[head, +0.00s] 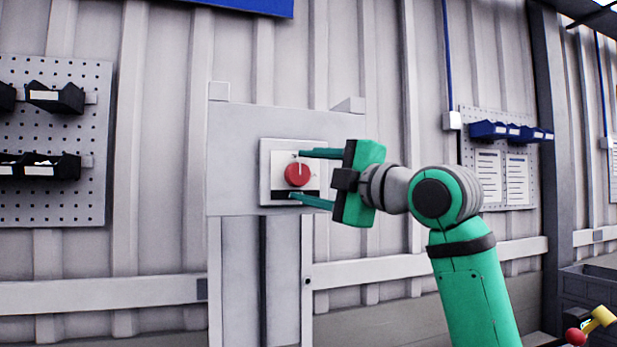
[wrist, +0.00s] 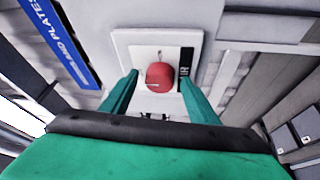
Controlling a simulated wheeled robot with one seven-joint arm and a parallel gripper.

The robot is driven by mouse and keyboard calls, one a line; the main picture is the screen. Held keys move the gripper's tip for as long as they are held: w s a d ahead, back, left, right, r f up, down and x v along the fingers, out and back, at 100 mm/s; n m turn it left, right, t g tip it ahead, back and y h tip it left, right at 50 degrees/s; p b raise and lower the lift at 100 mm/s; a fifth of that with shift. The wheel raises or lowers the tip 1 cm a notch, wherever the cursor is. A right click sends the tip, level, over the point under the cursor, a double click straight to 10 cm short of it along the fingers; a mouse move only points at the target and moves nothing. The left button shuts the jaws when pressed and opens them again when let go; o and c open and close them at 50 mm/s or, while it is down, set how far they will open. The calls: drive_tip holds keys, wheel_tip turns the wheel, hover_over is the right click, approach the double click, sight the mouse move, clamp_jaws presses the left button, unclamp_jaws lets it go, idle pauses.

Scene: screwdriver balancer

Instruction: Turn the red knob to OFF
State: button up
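The red knob (head: 297,174) is round, with a white pointer line that points up in the head view. It sits on a white square plate (head: 267,187) on a grey panel. The plate's lettering is too small to read. My gripper (head: 313,177) is open, with one finger above the knob and one below it in the head view. In the wrist view the knob (wrist: 160,75) lies between and beyond the two green fingertips (wrist: 160,77), with a gap on each side. I cannot see any contact with the knob.
The grey panel (head: 232,160) stands on a post before a corrugated wall. A pegboard with black bins (head: 54,97) hangs at the left. Blue bins (head: 510,131) and paper sheets hang at the right. A blue sign (wrist: 62,42) shows in the wrist view.

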drive_tip(key=v, duration=1.1)
idle(0.4)
drive_tip(key=shift+w, duration=0.15)
